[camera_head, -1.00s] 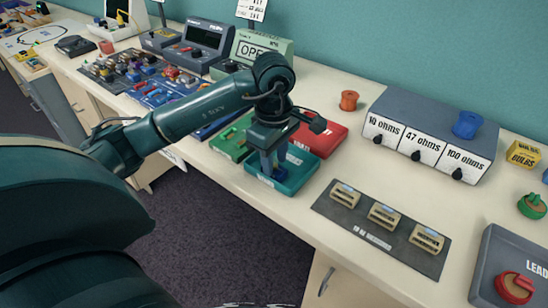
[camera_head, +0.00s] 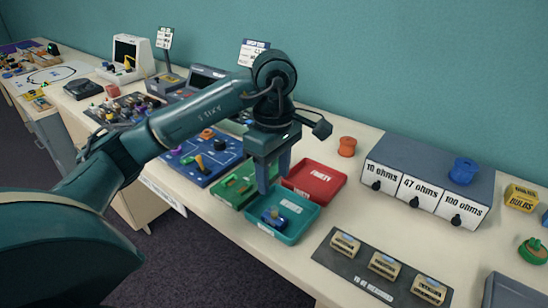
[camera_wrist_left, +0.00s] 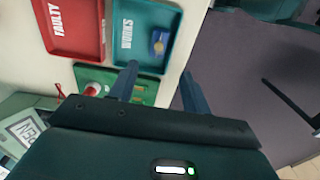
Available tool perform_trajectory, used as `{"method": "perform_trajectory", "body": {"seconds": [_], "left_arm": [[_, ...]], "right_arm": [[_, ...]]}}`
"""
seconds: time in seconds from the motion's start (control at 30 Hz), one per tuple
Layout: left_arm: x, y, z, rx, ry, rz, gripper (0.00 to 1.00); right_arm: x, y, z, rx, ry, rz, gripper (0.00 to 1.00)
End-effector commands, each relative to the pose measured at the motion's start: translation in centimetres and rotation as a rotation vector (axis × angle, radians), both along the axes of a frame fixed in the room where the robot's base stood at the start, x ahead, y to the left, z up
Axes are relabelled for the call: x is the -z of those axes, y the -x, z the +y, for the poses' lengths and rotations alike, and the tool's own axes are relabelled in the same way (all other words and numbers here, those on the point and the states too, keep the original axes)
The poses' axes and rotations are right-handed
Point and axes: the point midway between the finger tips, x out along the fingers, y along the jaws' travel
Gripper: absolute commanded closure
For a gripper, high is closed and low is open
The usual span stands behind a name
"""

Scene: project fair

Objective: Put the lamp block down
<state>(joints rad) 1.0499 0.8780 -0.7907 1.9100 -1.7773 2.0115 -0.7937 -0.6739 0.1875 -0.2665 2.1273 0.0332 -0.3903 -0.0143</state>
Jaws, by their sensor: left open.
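The lamp block (camera_head: 272,217), a small blue block with a yellowish part, lies in the teal tray (camera_head: 309,214) on the bench. In the left wrist view, the lamp block (camera_wrist_left: 158,43) sits near one side of this tray (camera_wrist_left: 124,58), which is marked WORKS. My left gripper (camera_head: 273,182) is open and empty, above the tray and apart from the block. In the left wrist view its two fingers (camera_wrist_left: 159,74) are spread with nothing between them. My right gripper is not in view.
A blue board (camera_head: 190,175) lies to the left. A grey mat (camera_head: 345,263) with several blocks and a resistor box (camera_head: 415,163) stand to the right.

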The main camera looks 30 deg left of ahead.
Motion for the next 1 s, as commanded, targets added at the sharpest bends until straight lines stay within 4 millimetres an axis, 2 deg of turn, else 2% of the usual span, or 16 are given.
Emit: {"method": "perform_trajectory", "body": {"seconds": [0.03,0.1,0.27,1.0], "left_arm": [[-1.0,-0.1,0.1,-0.001,-0.002,-0.003,0.52],[-1.7,-0.1,0.0,-0.002,0.0,-0.003,0.52],[-2.5,-0.1,0.0,-0.002,0.0,-0.002,0.52],[-2.5,0.0,0.0,-0.002,0.001,-0.002,0.52]], "right_arm": [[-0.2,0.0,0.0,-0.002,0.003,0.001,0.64],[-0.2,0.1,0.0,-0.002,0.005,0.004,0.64],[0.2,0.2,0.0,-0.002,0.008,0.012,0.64],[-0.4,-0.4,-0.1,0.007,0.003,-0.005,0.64]]}}
